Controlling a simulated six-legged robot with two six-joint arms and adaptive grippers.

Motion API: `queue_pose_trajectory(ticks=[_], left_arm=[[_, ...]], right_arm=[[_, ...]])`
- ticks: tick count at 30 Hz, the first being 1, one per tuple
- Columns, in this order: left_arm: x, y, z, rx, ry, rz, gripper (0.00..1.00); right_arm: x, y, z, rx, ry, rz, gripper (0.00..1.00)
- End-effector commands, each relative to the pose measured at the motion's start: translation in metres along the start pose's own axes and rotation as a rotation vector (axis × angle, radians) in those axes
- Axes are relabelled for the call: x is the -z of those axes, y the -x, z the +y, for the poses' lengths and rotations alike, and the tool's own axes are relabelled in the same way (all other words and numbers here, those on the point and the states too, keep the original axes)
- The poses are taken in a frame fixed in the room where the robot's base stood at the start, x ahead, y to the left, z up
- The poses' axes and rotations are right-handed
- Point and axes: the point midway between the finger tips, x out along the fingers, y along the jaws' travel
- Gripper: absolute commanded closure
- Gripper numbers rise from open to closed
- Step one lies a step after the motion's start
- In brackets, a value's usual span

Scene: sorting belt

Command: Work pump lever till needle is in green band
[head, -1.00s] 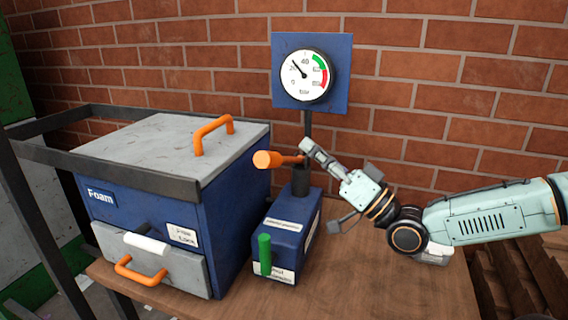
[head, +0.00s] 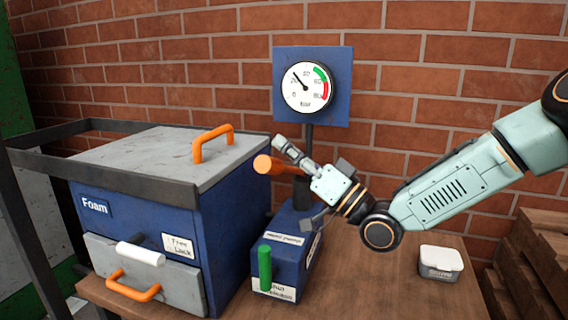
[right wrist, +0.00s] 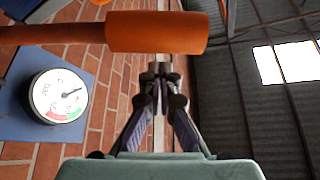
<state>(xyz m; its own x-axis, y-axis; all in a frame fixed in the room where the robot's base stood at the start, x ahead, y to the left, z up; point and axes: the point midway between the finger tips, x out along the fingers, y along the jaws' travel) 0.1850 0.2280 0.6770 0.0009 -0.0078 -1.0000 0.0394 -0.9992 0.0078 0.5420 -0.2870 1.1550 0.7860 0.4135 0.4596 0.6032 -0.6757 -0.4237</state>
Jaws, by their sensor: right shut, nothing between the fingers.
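The pump (head: 288,247) is a blue box on the wooden bench with a green handle (head: 265,268) at its front. Its orange lever (head: 264,164) sticks out to the left near the top of the post. The round gauge (head: 307,87) is on a blue board above; its needle points up-left near 20, outside the green band. My right gripper (head: 279,142) is shut and empty, just above and beside the lever. In the right wrist view the lever (right wrist: 157,32) lies across the top, beyond my fingertips (right wrist: 160,70); contact is not clear. My left gripper is out of view.
A blue Foam box (head: 150,200) with a grey lid, orange handles and a drawer stands left of the pump. A small white-lidded container (head: 440,262) is on the bench at right. A brick wall is close behind.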

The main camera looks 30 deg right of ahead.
Motion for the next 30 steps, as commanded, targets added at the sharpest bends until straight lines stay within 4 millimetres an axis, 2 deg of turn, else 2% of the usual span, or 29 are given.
queue_pose_trajectory(ticks=[1,6,20,26,30], left_arm=[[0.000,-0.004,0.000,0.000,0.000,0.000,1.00],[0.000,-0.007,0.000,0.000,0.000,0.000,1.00],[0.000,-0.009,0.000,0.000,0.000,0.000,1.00],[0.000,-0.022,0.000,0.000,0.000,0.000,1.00],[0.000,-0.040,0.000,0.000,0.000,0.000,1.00]], right_arm=[[-0.008,0.003,0.001,0.000,0.001,-0.003,1.00],[-0.016,0.006,0.001,0.000,0.002,0.000,1.00],[-0.018,0.007,0.001,0.003,0.006,0.001,1.00],[-0.031,0.014,0.003,0.027,0.046,0.000,1.00],[-0.047,0.024,0.006,0.061,0.103,-0.001,1.00]])
